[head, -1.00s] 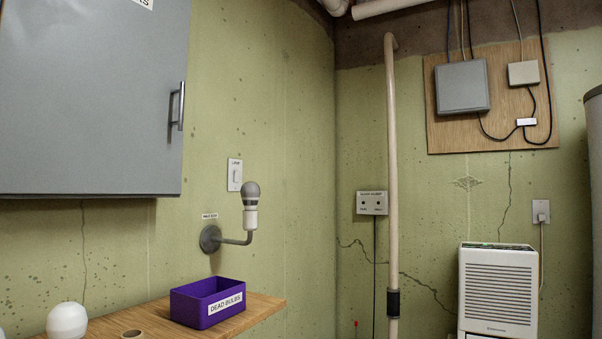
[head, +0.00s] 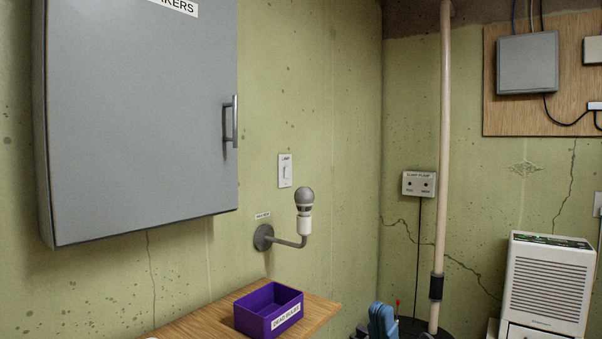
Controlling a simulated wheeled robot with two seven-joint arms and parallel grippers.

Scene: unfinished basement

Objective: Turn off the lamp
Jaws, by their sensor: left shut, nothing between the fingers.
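The wall lamp is a grey bulb (head: 304,196) in a white socket on a bent grey arm (head: 288,241) fixed to the green wall. The bulb looks dark, with no glow. A white switch plate (head: 285,171) labelled as the lamp's is on the wall above and left of the bulb. Its toggle is too small to tell its position. My right gripper is not in view.
A grey wall cabinet (head: 140,120) juts out left of the switch. A pale pipe (head: 443,160) and a white dehumidifier-like unit (head: 548,280) are at right.

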